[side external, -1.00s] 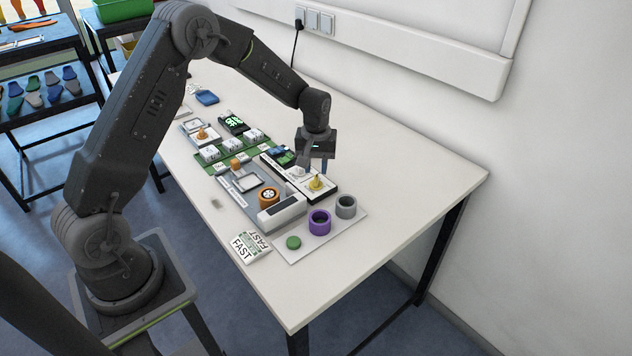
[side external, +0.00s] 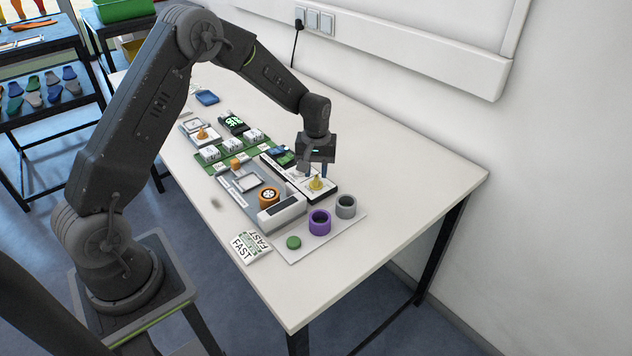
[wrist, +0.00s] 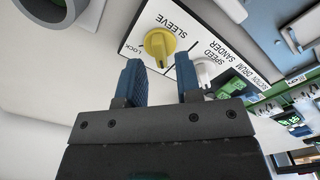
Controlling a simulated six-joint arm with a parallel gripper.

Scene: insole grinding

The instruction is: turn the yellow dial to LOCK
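The yellow dial (wrist: 158,43) sits on a white panel (wrist: 183,22) marked SLEEVE, with the word LOCK (wrist: 133,47) printed beside it. In the side external view the dial (side external: 316,183) is at the right end of the panel. My gripper (wrist: 161,76) is open, with two blue fingers apart and nothing between them. In the wrist view the dial lies just beyond the fingertips, roughly in line with the gap. In the side external view my gripper (side external: 313,169) is just above the dial. The contact, if any, cannot be told.
A white knob (wrist: 203,73) marked SPEED stands close to the right finger. The table's right side is clear.

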